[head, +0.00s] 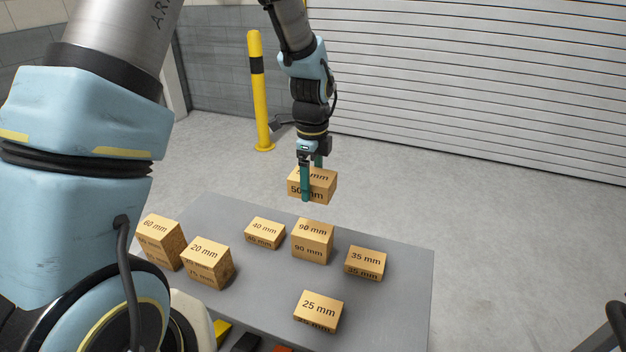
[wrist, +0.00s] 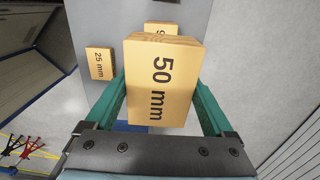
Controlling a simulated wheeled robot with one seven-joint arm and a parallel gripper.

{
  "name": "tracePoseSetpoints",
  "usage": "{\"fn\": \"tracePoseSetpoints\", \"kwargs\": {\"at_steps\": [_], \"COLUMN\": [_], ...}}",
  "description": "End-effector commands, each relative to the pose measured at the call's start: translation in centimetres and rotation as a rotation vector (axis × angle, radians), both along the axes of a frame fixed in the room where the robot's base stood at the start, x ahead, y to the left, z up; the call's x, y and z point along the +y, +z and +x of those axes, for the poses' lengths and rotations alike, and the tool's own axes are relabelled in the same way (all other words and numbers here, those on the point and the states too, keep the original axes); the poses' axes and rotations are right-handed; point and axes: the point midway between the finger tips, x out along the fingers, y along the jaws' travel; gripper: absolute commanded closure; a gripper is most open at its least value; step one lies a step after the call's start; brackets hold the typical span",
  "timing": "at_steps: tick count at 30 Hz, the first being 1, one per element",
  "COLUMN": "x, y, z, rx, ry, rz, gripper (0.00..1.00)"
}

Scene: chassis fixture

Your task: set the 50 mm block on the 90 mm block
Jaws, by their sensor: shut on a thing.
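The 50 mm block (head: 318,186) is a tan wooden block held in the air above the table. My gripper (head: 312,182) is shut on it, with one green finger on each side. In the wrist view the 50 mm block (wrist: 160,85) fills the space between the fingers. The 90 mm block (head: 312,243) stands on the grey table below the held block, apart from it in the head view. In the wrist view only a strip of the 90 mm block (wrist: 160,27) shows beyond the held block; the rest is hidden.
On the grey table (head: 385,313) stand the 40 mm block (head: 265,233) and 35 mm block (head: 366,263), either side of the 90 mm block. The 25 mm block (head: 318,311) is nearer. The 20 mm (head: 207,262) and 60 mm (head: 161,241) blocks stand at left. A yellow post (head: 259,95) stands behind.

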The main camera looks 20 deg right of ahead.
Motion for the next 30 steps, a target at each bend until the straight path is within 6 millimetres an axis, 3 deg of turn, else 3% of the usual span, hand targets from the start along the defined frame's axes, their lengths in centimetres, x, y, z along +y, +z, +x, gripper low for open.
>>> {"fn": "tracePoseSetpoints", "kwargs": {"at_steps": [30], "x": [0.0], "y": [-8.4], "z": [0.0], "rx": [0.001], "ry": [0.001], "rz": [0.001], "gripper": [0.79]}}
